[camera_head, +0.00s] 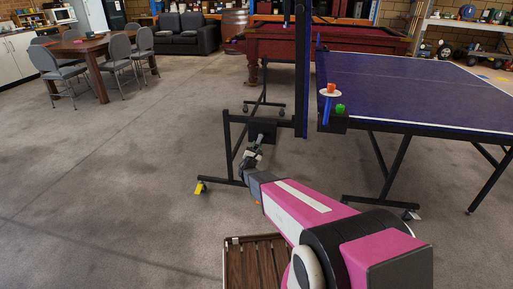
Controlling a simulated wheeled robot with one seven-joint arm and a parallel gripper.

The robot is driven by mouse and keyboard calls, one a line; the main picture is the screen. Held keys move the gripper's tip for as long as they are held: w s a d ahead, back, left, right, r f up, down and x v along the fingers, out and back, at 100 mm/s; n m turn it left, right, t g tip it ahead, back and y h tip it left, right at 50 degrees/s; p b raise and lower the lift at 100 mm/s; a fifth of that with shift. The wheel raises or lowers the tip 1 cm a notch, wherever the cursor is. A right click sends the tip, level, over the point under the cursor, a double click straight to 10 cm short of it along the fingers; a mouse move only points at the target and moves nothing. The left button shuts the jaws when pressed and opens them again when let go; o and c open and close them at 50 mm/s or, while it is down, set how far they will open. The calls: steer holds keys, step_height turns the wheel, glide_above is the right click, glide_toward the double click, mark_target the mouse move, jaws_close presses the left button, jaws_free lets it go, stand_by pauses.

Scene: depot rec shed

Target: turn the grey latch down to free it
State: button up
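My arm reaches up from the bottom right, and my gripper (254,152) is at the frame of the blue table tennis table. The gripper is small and dark here; its fingers cannot be made out clearly. It is just below a dark box (263,129) on the black frame, close to or touching it. I cannot make out the grey latch for sure; a small greyish part near the fingers may be latch or gripper. One table half (302,70) stands upright, seen edge-on. The other half (420,90) lies flat to the right.
A black holder (334,123) with a red and a green item sits at the flat half's corner. Wheeled black legs stand below. A slatted wooden piece (258,262) is at the bottom. A pool table (270,45) is behind.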

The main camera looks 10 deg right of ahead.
steer(key=shift+o, duration=0.8)
steer(key=v, duration=1)
steer(key=shift+s, duration=0.35)
steer(key=shift+f, duration=0.15)
